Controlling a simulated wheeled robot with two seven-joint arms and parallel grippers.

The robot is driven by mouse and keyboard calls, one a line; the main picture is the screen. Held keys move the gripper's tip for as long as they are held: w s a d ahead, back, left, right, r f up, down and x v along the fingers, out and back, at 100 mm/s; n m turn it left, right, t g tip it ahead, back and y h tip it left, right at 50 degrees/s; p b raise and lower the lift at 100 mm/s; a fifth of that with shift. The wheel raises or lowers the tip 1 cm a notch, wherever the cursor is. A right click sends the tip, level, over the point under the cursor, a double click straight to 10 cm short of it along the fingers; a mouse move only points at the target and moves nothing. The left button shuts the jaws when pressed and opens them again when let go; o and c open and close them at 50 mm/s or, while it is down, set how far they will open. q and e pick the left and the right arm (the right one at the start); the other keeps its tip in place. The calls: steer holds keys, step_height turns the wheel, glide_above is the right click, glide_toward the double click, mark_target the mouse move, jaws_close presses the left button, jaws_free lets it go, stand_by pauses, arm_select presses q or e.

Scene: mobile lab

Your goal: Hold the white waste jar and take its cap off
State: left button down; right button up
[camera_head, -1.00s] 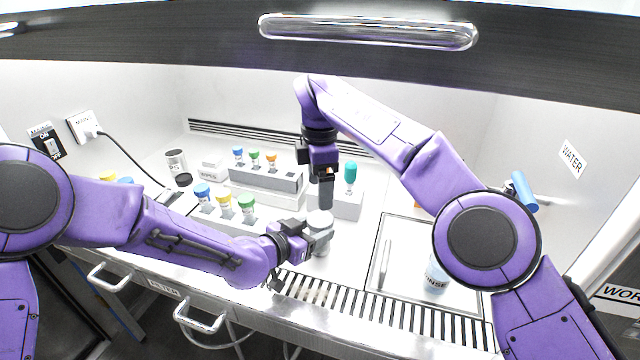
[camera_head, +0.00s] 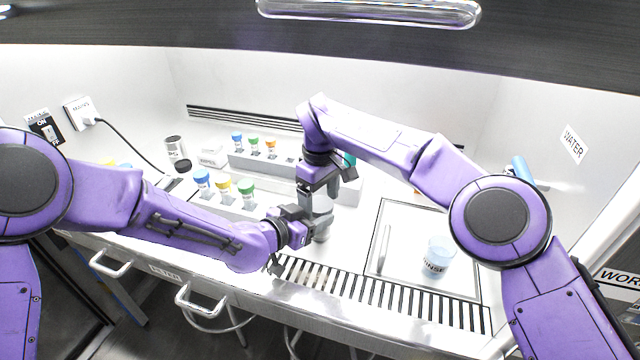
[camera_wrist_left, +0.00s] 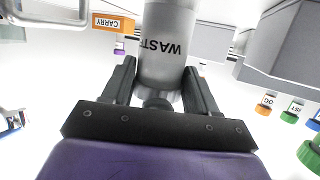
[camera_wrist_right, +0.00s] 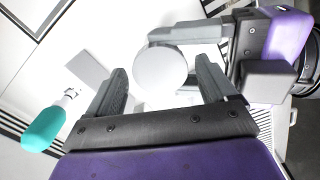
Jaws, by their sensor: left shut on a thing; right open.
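The white waste jar (camera_head: 321,226) stands upright near the front of the worktop, partly hidden by my grippers. In the left wrist view the jar's wall (camera_wrist_left: 168,50) carries the word "WASTE", upside down. My left gripper (camera_head: 308,228) is shut on the jar, one finger on each side. The jar's round white cap (camera_wrist_right: 160,70) is on top and shows in the right wrist view. My right gripper (camera_wrist_right: 165,85) is open and points down over the cap, its fingers on either side in that view. Whether they touch the cap cannot be told.
A rack with coloured-cap vials (camera_head: 224,188) stands left of the jar, another (camera_head: 255,148) behind. A teal-capped item (camera_wrist_right: 42,128) is close to my right gripper.

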steer(key=shift+f, duration=0.15)
steer(key=c, duration=1.1)
steer(key=shift+n, duration=1.7)
steer(key=o, duration=1.2)
